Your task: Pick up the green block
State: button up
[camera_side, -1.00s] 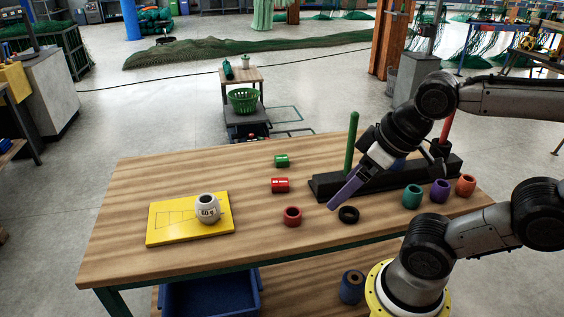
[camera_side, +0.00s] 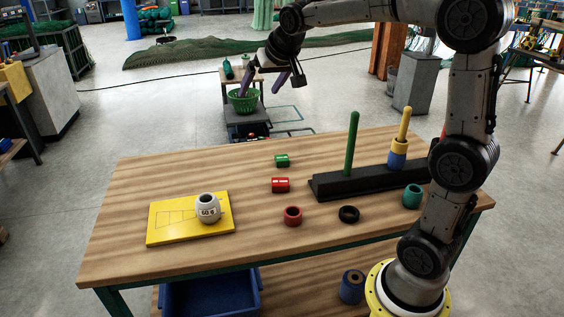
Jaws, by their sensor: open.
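The green block (camera_side: 282,161) lies on the wooden table (camera_side: 180,180) near its far edge, just beyond a red block (camera_side: 280,185). My gripper (camera_side: 261,88) is raised well above the table's far side, above and a little left of the green block in the picture. Its two purple fingers are spread apart with nothing between them. Nothing hides the green block.
A black stand (camera_side: 345,185) with an upright green peg and a yellow peg is to the right. A red ring (camera_side: 292,216), a black ring (camera_side: 348,214) and a teal ring (camera_side: 412,196) sit nearer. A yellow board (camera_side: 165,229) carries a grey weight (camera_side: 208,209).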

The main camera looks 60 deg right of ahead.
jog(key=w+d+f+m+g, duration=0.1)
jog(key=w+d+f, duration=0.4)
jog(key=d+f, duration=0.15)
jog(key=m+g, duration=0.2)
jog(key=g, duration=0.1)
send_over(282, 158)
jog(key=s+a, duration=0.2)
jog(key=f, duration=2.3)
jog(key=shift+w+d+f, duration=0.1)
jog(key=shift+d+f, duration=0.1)
jog(key=shift+f, duration=0.15)
jog(key=shift+x, duration=3.15)
jog(key=shift+a, duration=0.1)
jog(key=c, duration=1.5)
jog(key=shift+r, duration=0.1)
